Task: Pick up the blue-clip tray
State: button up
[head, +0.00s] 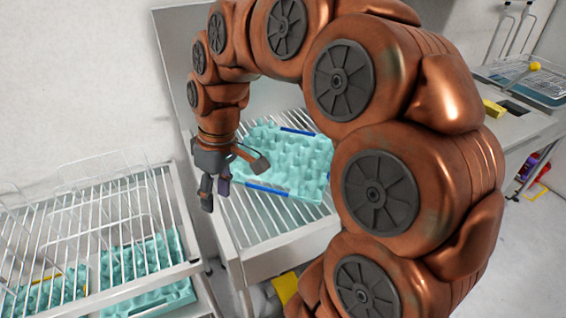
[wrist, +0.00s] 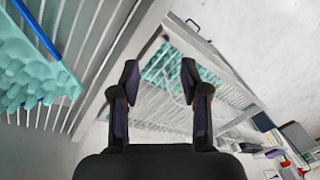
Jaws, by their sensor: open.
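A teal egg tray (head: 300,165) with blue clips along its near and far edges lies on the white wire rack in the middle of the head view. Part of it is hidden behind my arm. It also shows at the left edge of the wrist view (wrist: 30,65), cut off by the frame. My gripper (head: 215,193) is to the left of this tray, above the rack's left side, apart from the tray and pointing down. In the wrist view its two fingers (wrist: 160,80) are spread with nothing between them.
A second white wire rack (head: 95,215) stands at the lower left, with teal trays (head: 150,268) under its wires; one has a blue strip, another a yellow one. A counter (head: 525,125) at the right holds a blue tray and a yellow block. A grey panel stands behind the middle rack.

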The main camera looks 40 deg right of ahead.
jog(key=w+d+t, duration=0.1)
jog(key=w+d, duration=0.5)
jog(key=n+t+b, duration=0.1)
jog(key=t+b, duration=0.1)
jog(key=t, duration=0.1)
send_over(287, 146)
jog(key=s+d, duration=0.2)
notch_tip(287, 146, down, 5)
jog(key=shift+w+a+f, duration=0.1)
jog(key=shift+a+f, duration=0.05)
jog(key=shift+p+x, duration=0.9)
jog(key=shift+x, duration=2.65)
jog(key=shift+s, duration=0.2)
jog(key=shift+c, duration=0.3)
grip_shut()
